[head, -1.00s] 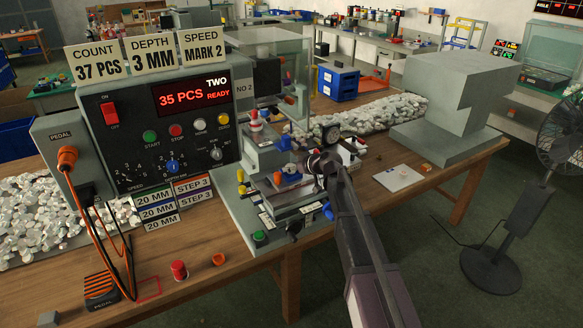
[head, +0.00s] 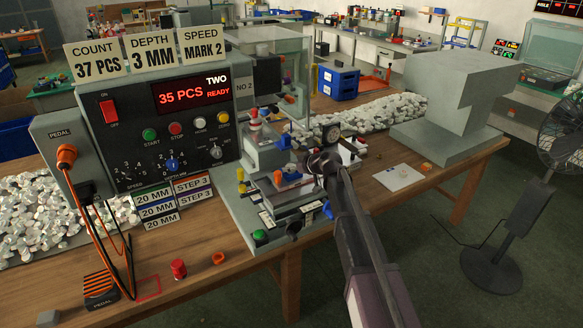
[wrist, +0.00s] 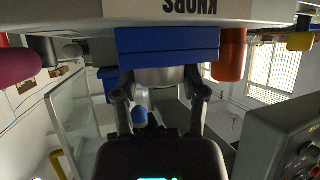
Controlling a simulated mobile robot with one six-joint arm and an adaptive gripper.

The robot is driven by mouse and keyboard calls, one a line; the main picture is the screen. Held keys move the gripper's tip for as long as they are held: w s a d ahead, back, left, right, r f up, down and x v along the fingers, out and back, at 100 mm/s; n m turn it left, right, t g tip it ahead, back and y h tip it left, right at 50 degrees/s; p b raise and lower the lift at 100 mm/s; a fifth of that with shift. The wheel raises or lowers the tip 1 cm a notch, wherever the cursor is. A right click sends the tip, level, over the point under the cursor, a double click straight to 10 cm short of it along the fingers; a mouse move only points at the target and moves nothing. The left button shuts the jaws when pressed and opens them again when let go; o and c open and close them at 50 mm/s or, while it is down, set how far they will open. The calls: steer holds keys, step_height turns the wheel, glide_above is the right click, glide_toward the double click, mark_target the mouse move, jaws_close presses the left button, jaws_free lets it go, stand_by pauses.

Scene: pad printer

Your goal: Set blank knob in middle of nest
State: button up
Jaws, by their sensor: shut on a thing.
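My gripper (wrist: 160,82) is shut on a pale, rounded piece, which looks like the blank knob (wrist: 160,76), in the wrist view. The knob sits between the two fingers, right against a blue block (wrist: 168,42) that looks like the nest. I cannot tell whether they touch or whether the knob is centred. The block lies against a pale plate (wrist: 85,14) lettered KNOBS, seen upside down. In the head view my gripper (head: 314,160) is at the right side of the pad printer (head: 268,158); the arm hides the knob there.
An orange post (wrist: 230,54) stands close beside the blue block in the wrist view. The control box (head: 160,110) is left of the printer. Heaps of pale pieces (head: 385,113) lie behind and at left. A grey block (head: 450,105) is at right.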

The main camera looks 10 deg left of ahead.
steer(key=o, duration=0.9)
steer(key=shift+r+p, duration=3)
steer(key=shift+p, duration=0.05)
steer(key=shift+s, duration=0.1)
steer(key=s+d+f+m+g+h, duration=0.2)
steer(key=s+d+f+m+h, duration=0.1)
steer(key=s+d, duration=0.6)
steer(key=s+d+f+m+g+h, duration=0.2)
steer(key=s+d, duration=0.7)
steer(key=s, duration=0.5)
steer(key=s+d+f+m+g+h, duration=0.3)
steer(key=s+d+f+m+h, duration=0.1)
steer(key=s+d, duration=0.5)
steer(key=shift+s+d+f+m+h, duration=0.1)
steer(key=shift+s+f+m+h, duration=0.1)
steer(key=shift+s+m, duration=0.35)
steer(key=shift+s+d+f+m+h, duration=0.1)
steer(key=shift+s+f+m+h, duration=0.2)
steer(key=shift+s, duration=0.35)
steer(key=shift+r, duration=0.1)
